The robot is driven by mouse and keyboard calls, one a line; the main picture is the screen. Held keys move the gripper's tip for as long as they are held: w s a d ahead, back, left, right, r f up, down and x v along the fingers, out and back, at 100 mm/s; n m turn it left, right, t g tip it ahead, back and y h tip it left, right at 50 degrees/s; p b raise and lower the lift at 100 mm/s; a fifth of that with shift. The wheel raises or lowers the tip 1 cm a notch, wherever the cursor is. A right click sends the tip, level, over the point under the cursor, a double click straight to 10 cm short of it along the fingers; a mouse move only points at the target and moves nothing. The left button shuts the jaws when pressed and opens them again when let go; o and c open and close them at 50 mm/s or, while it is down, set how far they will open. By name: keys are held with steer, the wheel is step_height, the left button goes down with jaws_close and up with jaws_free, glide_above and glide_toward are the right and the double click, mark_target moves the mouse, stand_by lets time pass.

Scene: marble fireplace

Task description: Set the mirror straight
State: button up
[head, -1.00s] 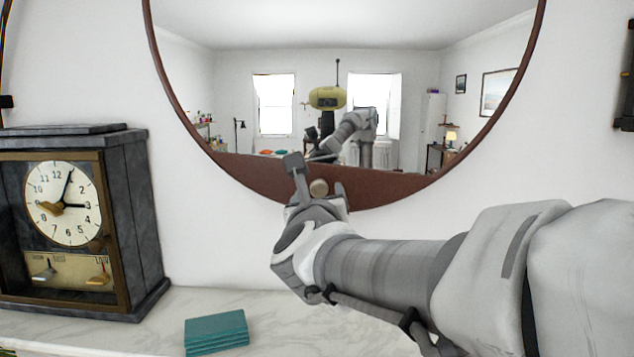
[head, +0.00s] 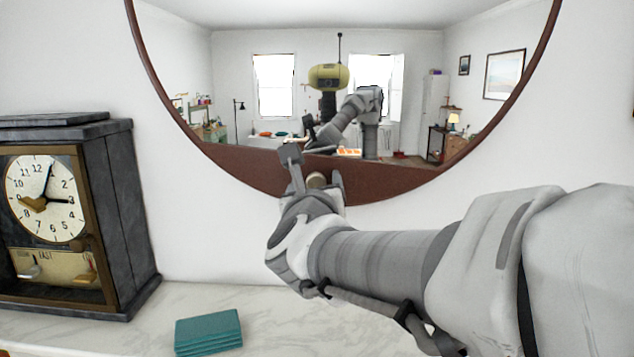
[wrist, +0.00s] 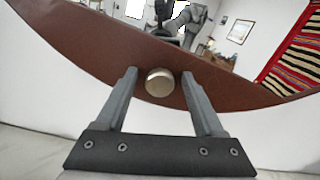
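The round mirror (head: 330,35) hangs on the white wall with a thin brown rim and a wide brown band (head: 375,185) along its bottom. The band's upper edge slopes slightly down to the right in the head view. A round, pale metal knob (wrist: 160,82) sticks out from the band; it is partly hidden behind my gripper (head: 313,166) in the head view. In the wrist view my gripper (wrist: 160,74) is open, one finger on each side of the knob. A narrow gap shows between each finger and the knob.
A dark mantel clock (head: 75,215) stands at the left on the white marble mantel (head: 285,315). A stack of teal books (head: 208,333) lies on the mantel below the mirror. The wall between clock and mirror is clear. The mirror reflects the room and my own body.

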jaws_close()
steer(key=shift+d, duration=0.1)
stand_by(1.2)
